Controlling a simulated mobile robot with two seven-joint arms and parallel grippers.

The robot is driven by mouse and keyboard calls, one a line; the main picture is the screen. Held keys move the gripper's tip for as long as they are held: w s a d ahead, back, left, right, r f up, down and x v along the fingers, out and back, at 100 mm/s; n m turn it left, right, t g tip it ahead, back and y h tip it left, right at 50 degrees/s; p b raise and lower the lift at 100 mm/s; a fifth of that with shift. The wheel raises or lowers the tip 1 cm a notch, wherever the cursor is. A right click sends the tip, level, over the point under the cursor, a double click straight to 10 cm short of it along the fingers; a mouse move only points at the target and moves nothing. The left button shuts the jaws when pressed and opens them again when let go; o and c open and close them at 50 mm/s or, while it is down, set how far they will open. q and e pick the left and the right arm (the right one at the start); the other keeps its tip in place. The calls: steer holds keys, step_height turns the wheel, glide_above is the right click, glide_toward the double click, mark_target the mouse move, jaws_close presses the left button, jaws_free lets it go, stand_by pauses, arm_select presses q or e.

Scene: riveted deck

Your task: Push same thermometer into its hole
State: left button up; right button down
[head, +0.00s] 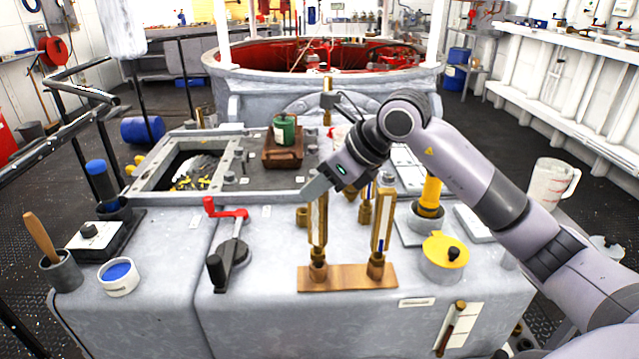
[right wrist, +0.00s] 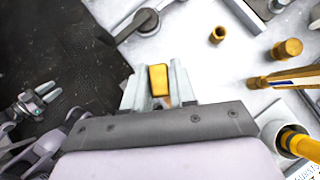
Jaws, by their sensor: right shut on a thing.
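A wooden stand (head: 348,281) at the front of the grey bench carries two brass thermometers in brass sockets. My right gripper (head: 314,192) is shut on the top of the left thermometer (head: 318,228); its brass top (right wrist: 158,80) shows between the fingers in the right wrist view. That thermometer is upright, its foot at the stand's left socket; I cannot tell how deep it sits. The right thermometer (head: 383,222) stands upright in the other socket. In the right wrist view, part of my left arm and gripper (right wrist: 30,107) shows small at the left, over dark floor.
A red-handled lever (head: 231,250) stands left of the stand. A yellow-lidded pot (head: 444,256) stands to the right. An empty brass socket (right wrist: 217,34) shows in the wrist view. A further brass thermometer (head: 327,100) stands behind.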

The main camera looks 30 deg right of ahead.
arm_select(q)
steer(key=shift+f+b, duration=0.75)
steer(key=shift+f, duration=0.05)
arm_select(e)
steer(key=shift+f, duration=0.95)
steer(key=c, duration=0.8)
jaws_free()
steer(key=shift+r, duration=0.1)
steer(key=shift+c, duration=0.2)
arm_select(q)
steer(key=shift+w+d+r, duration=0.2)
steer(key=shift+d+r, duration=0.15)
steer(key=shift+r, duration=0.4)
arm_select(e)
steer(key=v, duration=0.7)
